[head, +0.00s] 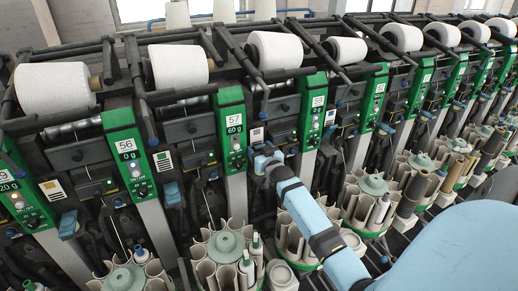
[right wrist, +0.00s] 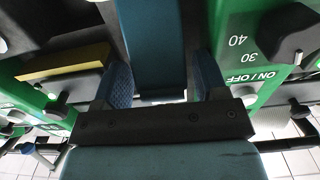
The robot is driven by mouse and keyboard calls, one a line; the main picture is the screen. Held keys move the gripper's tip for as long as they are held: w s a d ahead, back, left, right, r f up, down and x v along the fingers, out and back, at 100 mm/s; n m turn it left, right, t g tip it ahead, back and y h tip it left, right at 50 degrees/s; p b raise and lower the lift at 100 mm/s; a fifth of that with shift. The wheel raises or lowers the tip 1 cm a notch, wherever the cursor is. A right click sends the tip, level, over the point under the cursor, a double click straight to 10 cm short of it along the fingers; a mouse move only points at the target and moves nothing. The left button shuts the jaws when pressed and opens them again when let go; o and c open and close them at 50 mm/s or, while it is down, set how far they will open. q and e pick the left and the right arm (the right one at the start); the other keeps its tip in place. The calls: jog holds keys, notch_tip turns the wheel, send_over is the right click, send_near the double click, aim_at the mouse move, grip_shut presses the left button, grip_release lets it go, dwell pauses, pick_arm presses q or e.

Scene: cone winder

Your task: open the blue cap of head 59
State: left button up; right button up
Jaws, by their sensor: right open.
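The green panel (head: 313,110) marked 59 stands right of centre in the head view. My right gripper (head: 266,158) is just left of its lower part, between it and the panel marked 57 (head: 233,128). In the right wrist view my right gripper (right wrist: 163,85) is open, with one blue-padded finger on each side of a dark blue bar-like part (right wrist: 158,45), which seems to be the cap. I cannot tell whether the fingers touch it. In the head view the gripper hides most of this place. My left gripper is not in view.
Neighbouring heads carry similar blue parts (head: 172,193). White yarn cones (head: 274,50) sit above, on black arms. Round magazines with tubes (head: 226,246) stand below. In the right wrist view, a green panel marked ON/OFF (right wrist: 242,62) is close on the right and a yellow block (right wrist: 65,62) on the left.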

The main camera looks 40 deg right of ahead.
jog(key=shift+w, duration=0.1)
jog(key=shift+c, duration=0.4)
jog(key=c, duration=0.9)
jog(key=shift+o, duration=0.2)
jog(key=shift+f+b, duration=0.2)
jog(key=shift+b, duration=0.1)
jog(key=t+b, duration=0.1)
jog(key=b, duration=0.1)
jog(key=s+f+t+b, duration=0.1)
jog(key=b, duration=0.2)
jog(key=shift+s+a+h, duration=0.15)
jog(key=shift+h, duration=0.25)
jog(key=shift+s+t, duration=0.15)
jog(key=shift+t, duration=0.25)
jog(key=shift+r, duration=0.1)
jog(key=o, duration=0.9)
jog(key=shift+o, duration=0.2)
jog(key=shift+s+a, duration=0.1)
